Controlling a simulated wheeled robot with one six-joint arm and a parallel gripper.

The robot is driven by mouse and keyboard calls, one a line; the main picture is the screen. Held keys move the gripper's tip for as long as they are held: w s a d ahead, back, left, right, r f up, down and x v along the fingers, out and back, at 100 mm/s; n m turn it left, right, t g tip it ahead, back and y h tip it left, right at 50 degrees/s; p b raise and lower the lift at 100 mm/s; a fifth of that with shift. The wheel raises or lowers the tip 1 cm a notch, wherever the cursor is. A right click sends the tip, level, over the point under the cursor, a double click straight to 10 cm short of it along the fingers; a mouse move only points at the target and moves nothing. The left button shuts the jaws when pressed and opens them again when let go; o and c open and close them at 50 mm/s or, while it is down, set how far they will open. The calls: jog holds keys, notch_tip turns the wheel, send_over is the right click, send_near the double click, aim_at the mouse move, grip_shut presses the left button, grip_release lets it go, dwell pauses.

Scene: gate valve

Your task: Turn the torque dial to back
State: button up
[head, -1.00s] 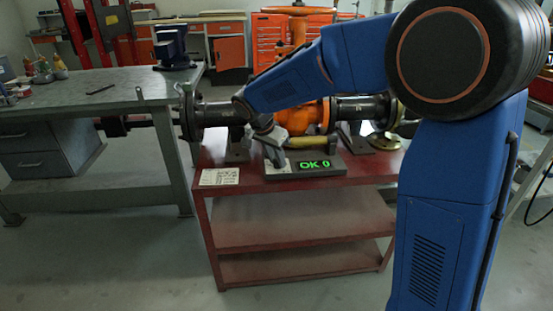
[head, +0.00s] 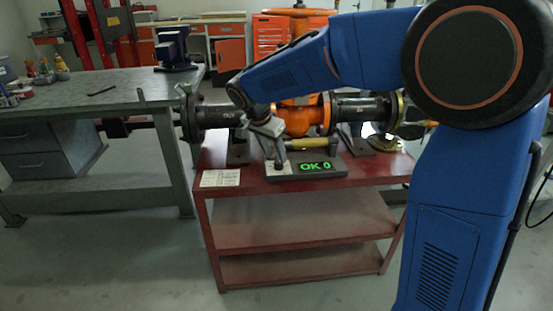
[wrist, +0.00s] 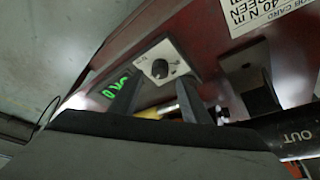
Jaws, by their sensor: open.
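The torque dial (wrist: 160,68) is a small round black knob on a light square plate, seen in the wrist view. The plate is on the grey tester base (head: 284,172), which has a green display (head: 315,166) reading "OK 0". My gripper (wrist: 155,88) is open, its two dark fingers spread to either side of the dial in the wrist view, with no clear contact. The dial's exact pointer direction is too small to read.
A yellow-handled tool (head: 310,143) lies along the tester's back. Behind it stands the orange valve (head: 300,115) with dark flanged pipes (head: 365,108). A white card (head: 220,178) lies on the red cart (head: 290,205), left of the tester. A grey workbench (head: 100,95) stands at left.

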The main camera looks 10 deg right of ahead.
jog(key=v, duration=1.3)
jog(key=shift+s, duration=0.1)
jog(key=s+d+f+n+y, duration=0.2)
jog(key=s+d+n, duration=0.2)
jog(key=s+d, duration=1.15)
jog(key=s+d+f+n+t, duration=0.1)
jog(key=s+d+f+n, duration=0.1)
jog(key=s+f, duration=0.3)
jog(key=s+d+f+n+y, duration=0.1)
jog(key=s+d+f+n, duration=0.2)
jog(key=s, duration=0.9)
notch_tip(320, 180, down, 3)
jog(key=shift+d+f+t, duration=0.1)
jog(key=shift+d+t, duration=0.3)
jog(key=shift+d, duration=0.75)
